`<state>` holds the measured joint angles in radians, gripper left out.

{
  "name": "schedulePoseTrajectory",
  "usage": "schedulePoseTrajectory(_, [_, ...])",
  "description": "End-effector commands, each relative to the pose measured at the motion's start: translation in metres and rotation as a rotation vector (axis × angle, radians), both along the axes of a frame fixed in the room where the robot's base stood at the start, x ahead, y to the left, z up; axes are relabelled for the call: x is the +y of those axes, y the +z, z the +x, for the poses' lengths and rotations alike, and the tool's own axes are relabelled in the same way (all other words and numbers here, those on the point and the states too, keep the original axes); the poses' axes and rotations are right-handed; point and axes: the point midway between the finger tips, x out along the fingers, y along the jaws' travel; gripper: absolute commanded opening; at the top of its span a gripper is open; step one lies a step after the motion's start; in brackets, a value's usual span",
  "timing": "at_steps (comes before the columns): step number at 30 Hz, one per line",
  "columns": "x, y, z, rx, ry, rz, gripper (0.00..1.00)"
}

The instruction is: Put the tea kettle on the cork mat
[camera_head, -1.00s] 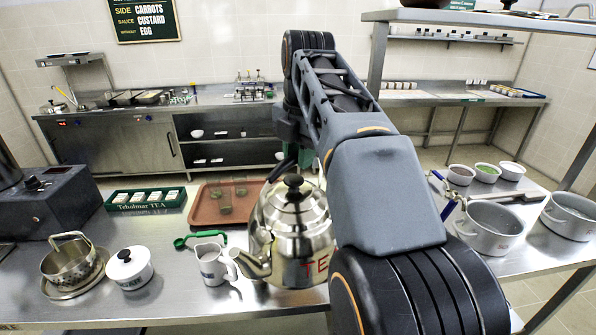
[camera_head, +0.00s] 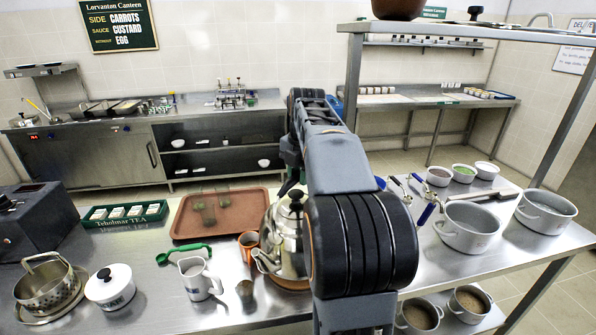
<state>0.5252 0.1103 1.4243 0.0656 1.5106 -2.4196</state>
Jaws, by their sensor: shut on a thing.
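The tea kettle (camera_head: 284,240) is shiny steel with a black lid knob and a spout pointing left. It stands upright at the middle of the steel counter, its right side hidden by my arm. A brown round edge, seemingly the cork mat (camera_head: 287,285), shows under its base. I cannot tell whether the kettle touches it or hangs just above. My gripper (camera_head: 291,178) shows only as a dark part behind the kettle's top, mostly hidden by my arm. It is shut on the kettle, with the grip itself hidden.
A white jug (camera_head: 198,279), a green spoon (camera_head: 183,252) and a brown tray (camera_head: 221,201) are left. A large pot (camera_head: 468,228) stands right.

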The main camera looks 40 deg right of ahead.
Motion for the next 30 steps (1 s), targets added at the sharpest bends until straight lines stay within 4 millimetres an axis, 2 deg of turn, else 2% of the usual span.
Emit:
schedulePoseTrajectory(3, [-0.007, -0.008, 0.004, 0.000, -0.001, 0.000, 0.00])
schedulePoseTrajectory(12, [-0.006, -0.036, 0.004, -0.003, 0.000, -0.001, 0.00])
schedulePoseTrajectory(25, [-0.006, -0.040, 0.004, -0.003, 0.000, -0.001, 0.00])
schedulePoseTrajectory(26, [-0.006, -0.041, 0.004, 0.001, 0.000, 0.001, 0.27])
schedulePoseTrajectory(30, [-0.006, -0.041, 0.004, 0.001, 0.000, 0.001, 0.40])
